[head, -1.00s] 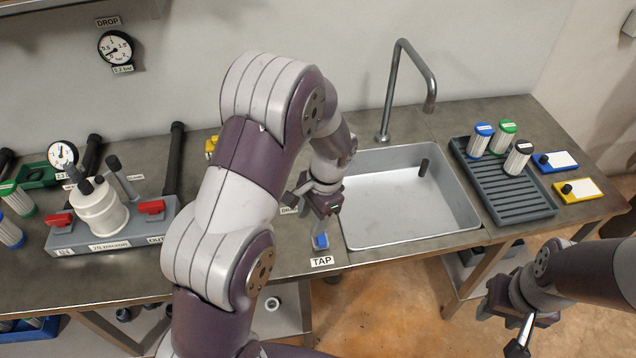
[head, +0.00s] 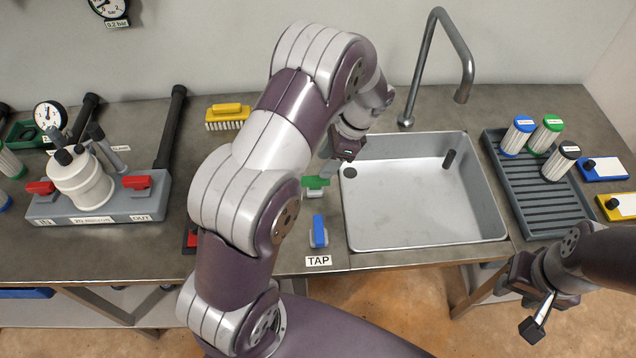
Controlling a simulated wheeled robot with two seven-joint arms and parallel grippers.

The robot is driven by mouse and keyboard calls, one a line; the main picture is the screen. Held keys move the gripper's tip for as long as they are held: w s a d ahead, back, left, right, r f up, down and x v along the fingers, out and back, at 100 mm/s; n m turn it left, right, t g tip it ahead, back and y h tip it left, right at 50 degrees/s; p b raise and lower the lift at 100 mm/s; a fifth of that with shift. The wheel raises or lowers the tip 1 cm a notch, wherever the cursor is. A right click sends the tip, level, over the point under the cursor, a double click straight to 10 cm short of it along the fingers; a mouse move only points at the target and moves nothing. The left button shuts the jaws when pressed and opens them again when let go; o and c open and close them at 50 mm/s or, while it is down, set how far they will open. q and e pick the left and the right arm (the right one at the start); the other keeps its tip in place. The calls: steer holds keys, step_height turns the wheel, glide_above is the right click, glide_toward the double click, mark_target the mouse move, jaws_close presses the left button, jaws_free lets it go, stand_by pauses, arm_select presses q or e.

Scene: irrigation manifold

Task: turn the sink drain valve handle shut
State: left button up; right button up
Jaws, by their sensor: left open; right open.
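A green valve handle (head: 315,182) sits on a small pale base on the counter just left of the sink (head: 425,244). It lies crosswise, left to right. No drain label is readable beside it now. My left gripper (head: 328,168) is open, just above and behind the green handle, and partly overlaps it; I cannot tell if they touch. A blue handle (head: 319,232) stands in front, pointing front to back, above a TAP label (head: 318,261). My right gripper (head: 535,318) is open and empty, in front of the counter at the right.
A bent faucet (head: 430,60) rises behind the sink. A grey ribbed tray (head: 535,200) with capped cartridges stands right of it. A yellow brush (head: 228,114) lies behind my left arm. A filter unit with red handles (head: 136,182) stands at the left.

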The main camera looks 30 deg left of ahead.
mark_target(315, 178)
arm_select(q)
steer(key=b+x, duration=0.1)
steer(key=x, duration=0.4)
steer(key=shift+w, duration=0.15)
steer(key=shift+s+a+f, duration=0.2)
steer(key=shift+s+f, duration=0.1)
steer(key=shift+f, duration=0.25)
steer(key=shift+w+f, duration=0.1)
steer(key=shift+f, duration=0.1)
jaws_close()
arm_select(e)
step_height(315, 178, down, 3)
steer(key=shift+w+r, duration=0.1)
steer(key=shift+w, duration=0.05)
